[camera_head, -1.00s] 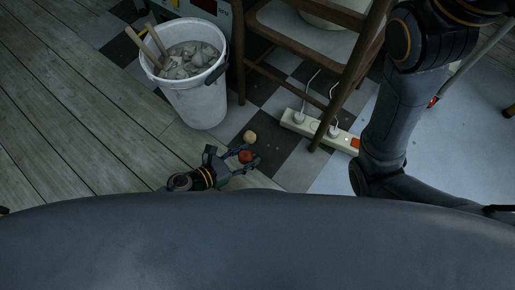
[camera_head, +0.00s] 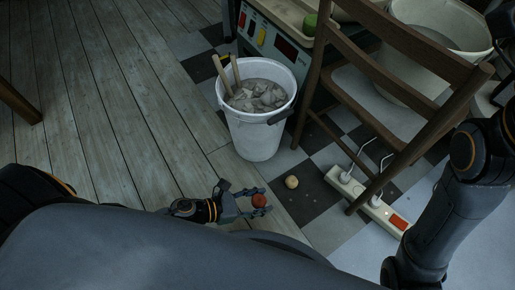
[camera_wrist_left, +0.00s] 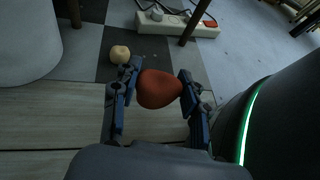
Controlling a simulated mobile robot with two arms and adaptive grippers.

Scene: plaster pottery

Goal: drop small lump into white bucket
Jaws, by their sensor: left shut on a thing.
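The small lump is a reddish-brown rounded piece (camera_head: 259,200). My left gripper (camera_head: 254,201) is shut on it, low over the floor in front of the bucket. In the left wrist view the lump (camera_wrist_left: 159,89) sits between the two fingers (camera_wrist_left: 160,92). The white bucket (camera_head: 253,138) stands upright on the floor, farther off than the gripper and apart from it. It holds grey lumpy material and two wooden sticks. Part of its wall shows at the left of the wrist view (camera_wrist_left: 28,45). My right gripper is not in view.
A pale round lump (camera_head: 291,182) lies on the checkered floor right of the gripper. A power strip (camera_head: 367,200) with plugged cords lies beside a wooden chair (camera_head: 407,48). A large pale tub (camera_head: 440,22) stands behind the chair. Wooden floor at left is clear.

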